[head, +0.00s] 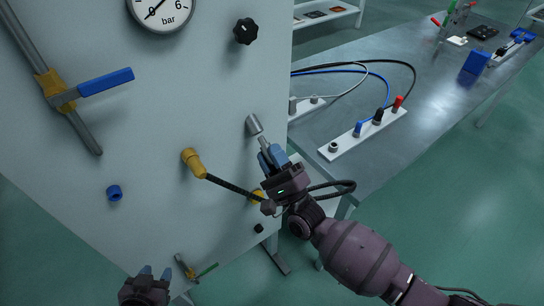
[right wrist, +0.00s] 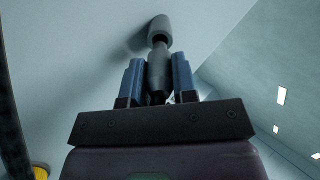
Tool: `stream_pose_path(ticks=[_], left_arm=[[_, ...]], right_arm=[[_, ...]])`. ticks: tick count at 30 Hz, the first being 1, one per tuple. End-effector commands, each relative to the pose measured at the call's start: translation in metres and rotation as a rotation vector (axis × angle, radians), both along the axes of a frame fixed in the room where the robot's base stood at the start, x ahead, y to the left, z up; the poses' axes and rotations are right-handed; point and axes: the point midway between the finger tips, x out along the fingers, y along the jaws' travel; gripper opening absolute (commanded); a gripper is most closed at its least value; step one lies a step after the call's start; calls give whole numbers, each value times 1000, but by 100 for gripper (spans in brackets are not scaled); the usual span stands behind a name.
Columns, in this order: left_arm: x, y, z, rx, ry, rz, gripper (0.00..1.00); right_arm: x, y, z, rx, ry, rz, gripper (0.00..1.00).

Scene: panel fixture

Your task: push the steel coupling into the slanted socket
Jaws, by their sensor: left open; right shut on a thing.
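The steel coupling (head: 263,142) is a small grey metal piece, gripped between the blue fingers of my right gripper (head: 272,156). In the right wrist view the coupling (right wrist: 158,70) points away from the fingers, roughly in line with the slanted socket. The socket (head: 253,124) is a short grey cylinder tilted out of the panel near its right edge; it also shows in the right wrist view (right wrist: 159,28). The coupling's tip is at the socket's mouth; I cannot tell whether it is inside. My left gripper (head: 155,272) is open and empty at the lower left.
The pale panel (head: 150,190) carries a gauge (head: 162,10), a black knob (head: 245,31), a blue-handled valve (head: 105,82) and a yellow elbow (head: 192,160) with a black hose. A bench (head: 400,150) stands to the right with a white connector strip (head: 362,135) and cables.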

Motion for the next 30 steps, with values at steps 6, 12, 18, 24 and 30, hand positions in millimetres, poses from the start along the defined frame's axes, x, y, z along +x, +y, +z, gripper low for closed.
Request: stream_pose_path(ticks=[6, 12, 18, 24, 30], left_arm=[[-1, 0, -1, 0, 2, 0, 43], [-3, 1, -3, 0, 7, 2, 43], [-6, 1, -4, 1, 12, 3, 43], [-6, 1, -5, 0, 12, 2, 43], [-4, 1, -5, 0, 10, 2, 43]], right_arm=[[3, 2, 2, 0, 0, 0, 0], [5, 4, 4, 1, -1, 0, 0], [7, 5, 6, 1, 0, 0, 0], [10, 7, 8, 1, 0, 0, 0], [12, 9, 11, 1, 0, 0, 0]])
